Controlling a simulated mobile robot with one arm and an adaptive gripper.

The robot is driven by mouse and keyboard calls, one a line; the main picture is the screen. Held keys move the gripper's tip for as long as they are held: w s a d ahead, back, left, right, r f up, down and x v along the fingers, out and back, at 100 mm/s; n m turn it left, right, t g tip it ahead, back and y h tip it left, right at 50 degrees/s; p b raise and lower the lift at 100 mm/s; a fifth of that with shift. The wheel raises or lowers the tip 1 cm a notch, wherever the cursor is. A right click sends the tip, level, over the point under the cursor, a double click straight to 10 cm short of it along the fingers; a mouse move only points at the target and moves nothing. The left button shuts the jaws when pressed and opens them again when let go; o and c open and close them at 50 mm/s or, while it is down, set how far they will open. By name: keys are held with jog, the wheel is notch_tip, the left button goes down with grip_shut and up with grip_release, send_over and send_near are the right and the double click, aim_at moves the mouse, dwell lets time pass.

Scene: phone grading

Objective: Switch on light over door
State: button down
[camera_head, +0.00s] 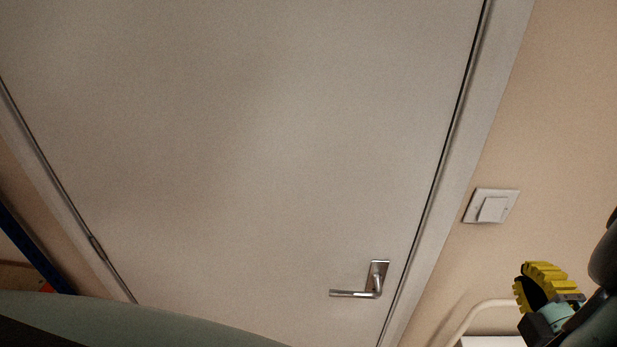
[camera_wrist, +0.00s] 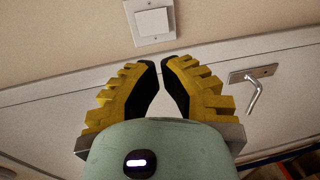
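A white square light switch (camera_head: 491,206) with a raised rocker is on the beige wall, right of the door frame. It also shows at the top of the wrist view (camera_wrist: 152,21), just beyond my fingertips. The pale door (camera_head: 250,150) is closed, with a metal lever handle (camera_head: 376,280) near its right edge. My gripper (camera_head: 522,274) has yellow ribbed fingers and is below and right of the switch in the head view. In the wrist view its fingertips (camera_wrist: 160,62) nearly meet, with nothing between them, apart from the switch. The light over the door is out of view.
A pale curved frame (camera_head: 478,311), like a chair back, stands near the wall below the switch and left of my gripper. The door handle (camera_wrist: 255,88) is right of my fingers in the wrist view. The wall around the switch is bare.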

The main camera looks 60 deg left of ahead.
jog(key=b, duration=0.2)
send_near(486, 216)
jog(key=x, duration=0.2)
jog(key=shift+r+p+x, duration=0.15)
jog(key=shift+p+x, duration=0.45)
jog(key=shift+x, duration=0.65)
jog(key=shift+r+p+x, duration=0.15)
jog(key=shift+p+x, duration=0.45)
jog(key=shift+x, duration=0.65)
jog(key=shift+w+a+f+p, duration=0.3)
jog(key=shift+w+a, duration=0.1)
jog(key=shift+a, duration=0.1)
